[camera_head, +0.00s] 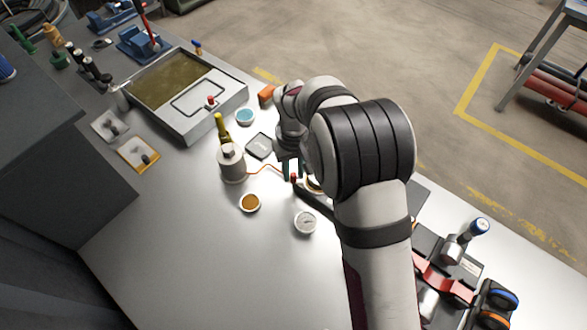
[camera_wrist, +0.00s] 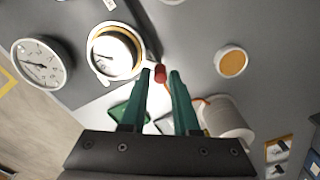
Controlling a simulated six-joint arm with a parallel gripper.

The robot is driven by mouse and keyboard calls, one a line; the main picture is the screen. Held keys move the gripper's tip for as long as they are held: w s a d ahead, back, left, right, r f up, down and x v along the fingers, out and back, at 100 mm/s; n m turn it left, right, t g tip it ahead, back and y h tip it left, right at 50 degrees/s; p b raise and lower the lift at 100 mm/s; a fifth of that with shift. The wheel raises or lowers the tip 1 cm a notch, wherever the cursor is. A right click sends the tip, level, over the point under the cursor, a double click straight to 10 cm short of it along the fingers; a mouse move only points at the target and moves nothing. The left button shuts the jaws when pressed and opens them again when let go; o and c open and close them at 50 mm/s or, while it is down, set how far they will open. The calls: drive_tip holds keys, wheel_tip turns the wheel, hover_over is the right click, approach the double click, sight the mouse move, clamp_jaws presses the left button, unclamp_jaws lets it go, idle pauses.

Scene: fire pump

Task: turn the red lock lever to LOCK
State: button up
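A small red tip (camera_wrist: 160,75) shows between the fingertips in the wrist view, at the end of a dark bar (camera_wrist: 146,25). I cannot tell for sure that it is the lock lever, and no LOCK marking is readable. My gripper (camera_wrist: 160,78) has two green fingers, open, one on each side of the red tip with a thin gap showing. In the head view the red tip (camera_head: 293,178) and the dark bar (camera_head: 316,202) lie just below my gripper (camera_head: 286,168), partly hidden by my arm. Another red knob (camera_head: 210,100) stands on the silver tank.
A round gauge with an orange ring (camera_wrist: 117,52) sits close left of the red tip; another white gauge (camera_wrist: 42,62) lies further left. A bowl of orange contents (camera_wrist: 232,62) and a grey canister (camera_wrist: 228,118) are to the right. The bench (camera_head: 190,245) is clear at front left.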

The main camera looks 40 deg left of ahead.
clamp_jaws()
idle(1.1)
